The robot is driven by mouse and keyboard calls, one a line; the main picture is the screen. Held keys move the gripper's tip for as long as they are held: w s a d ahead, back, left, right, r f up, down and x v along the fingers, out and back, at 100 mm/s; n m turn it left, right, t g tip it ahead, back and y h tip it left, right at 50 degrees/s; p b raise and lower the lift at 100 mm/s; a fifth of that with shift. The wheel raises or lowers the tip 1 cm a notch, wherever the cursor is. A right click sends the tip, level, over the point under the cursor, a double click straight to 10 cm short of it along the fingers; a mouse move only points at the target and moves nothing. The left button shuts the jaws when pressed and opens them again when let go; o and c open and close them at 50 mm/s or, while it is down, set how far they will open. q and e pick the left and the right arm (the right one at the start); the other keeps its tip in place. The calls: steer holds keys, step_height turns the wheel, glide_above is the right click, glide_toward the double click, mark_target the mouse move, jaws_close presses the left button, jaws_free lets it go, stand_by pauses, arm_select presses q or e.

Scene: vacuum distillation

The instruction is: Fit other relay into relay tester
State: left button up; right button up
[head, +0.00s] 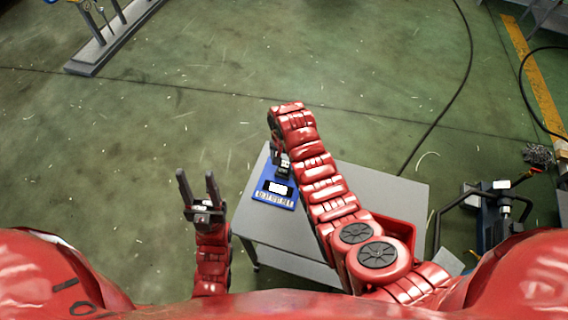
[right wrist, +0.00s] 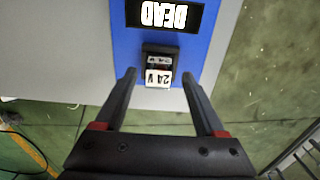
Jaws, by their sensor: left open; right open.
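The relay tester (head: 278,199) is a blue panel on the grey table, with a lit display; in the right wrist view the tester (right wrist: 207,40) shows "DEAD". A dark relay (right wrist: 157,60) with white "24 V" labels is at the tester, below the display in that view; whether it is fully seated I cannot tell. My right gripper (right wrist: 159,75) is open, with a finger on each side of the relay and visible gaps. In the head view my right gripper (head: 281,168) is over the tester's far edge. My left gripper (head: 195,175) is open and empty, left of the table.
The grey table (head: 395,190) has free room to the right of my right arm. A red bin (head: 400,232) is on its right part, partly hidden by that arm. A dark-framed apparatus (head: 490,215) stands right of the table. Cables (head: 468,70) lie on the green floor.

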mark_target(284, 163)
step_height(284, 163, up, 4)
steer(key=shift+r+b, duration=0.1)
steer(key=shift+b, duration=0.8)
step_height(284, 163, up, 6)
steer(key=p, duration=0.4)
steer(key=shift+r+p, duration=0.2)
steer(key=shift+p, duration=0.1)
steer(key=shift+f, duration=0.1)
